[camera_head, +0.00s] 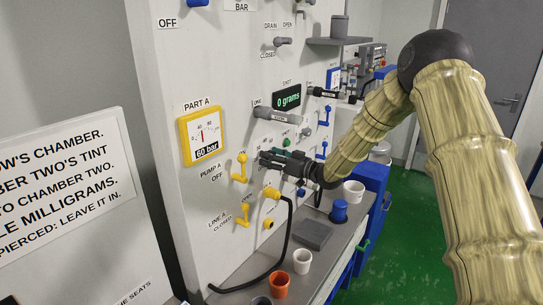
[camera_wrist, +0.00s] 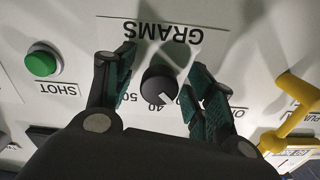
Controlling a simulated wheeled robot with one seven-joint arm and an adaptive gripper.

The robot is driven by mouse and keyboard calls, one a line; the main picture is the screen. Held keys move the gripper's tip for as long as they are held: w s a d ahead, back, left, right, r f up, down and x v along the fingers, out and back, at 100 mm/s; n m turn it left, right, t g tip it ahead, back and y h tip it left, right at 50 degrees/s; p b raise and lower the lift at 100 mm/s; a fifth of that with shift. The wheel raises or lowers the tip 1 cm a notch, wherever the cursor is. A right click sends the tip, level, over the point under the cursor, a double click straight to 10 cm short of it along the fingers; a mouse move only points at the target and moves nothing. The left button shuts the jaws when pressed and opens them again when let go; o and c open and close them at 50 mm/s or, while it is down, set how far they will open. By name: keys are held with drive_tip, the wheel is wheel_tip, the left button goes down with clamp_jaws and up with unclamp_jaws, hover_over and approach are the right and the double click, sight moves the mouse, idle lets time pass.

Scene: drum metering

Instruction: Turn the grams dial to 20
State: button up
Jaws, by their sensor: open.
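The grams dial is a black round knob (camera_wrist: 158,82) with a white pointer mark, on the white panel in the wrist view. The label GRAMS (camera_wrist: 150,30) appears upside down beside it, with the numbers 40 and 50 readable near the pointer; other numbers are hidden. My gripper (camera_wrist: 160,84) is open, with one green-padded finger on each side of the knob. I cannot tell whether the pads touch it. In the head view my gripper (camera_head: 265,158) is at the panel and hides the dial. The display (camera_head: 288,99) reads 0 grams.
A green SHOT button (camera_wrist: 42,62) is left of the dial in the wrist view, and a yellow lever (camera_wrist: 298,95) is at right. A yellow gauge (camera_head: 203,135) reads 60 bar. Cups, including an orange one (camera_head: 280,284), stand on the bench below.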

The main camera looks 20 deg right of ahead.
drive_tip(key=c, duration=1.1)
drive_tip(key=shift+o, duration=0.2)
drive_tip(key=shift+f+b, duration=0.15)
drive_tip(key=shift+b, duration=0.3)
drive_tip(key=n+b, duration=0.2)
drive_tip(key=shift+f+b, duration=0.2)
drive_tip(key=shift+b, duration=0.15)
drive_tip(key=n+b, duration=0.4)
drive_tip(key=b, duration=0.2)
drive_tip(key=shift+d+b, duration=0.1)
drive_tip(key=shift+b, duration=0.25)
drive_tip(key=shift+c, duration=0.2)
drive_tip(key=n+b, duration=0.2)
drive_tip(key=shift+r+n+b, duration=0.15)
drive_tip(key=shift+n+b, duration=0.2)
drive_tip(key=shift+n, duration=0.05)
drive_tip(key=shift+r, duration=0.1)
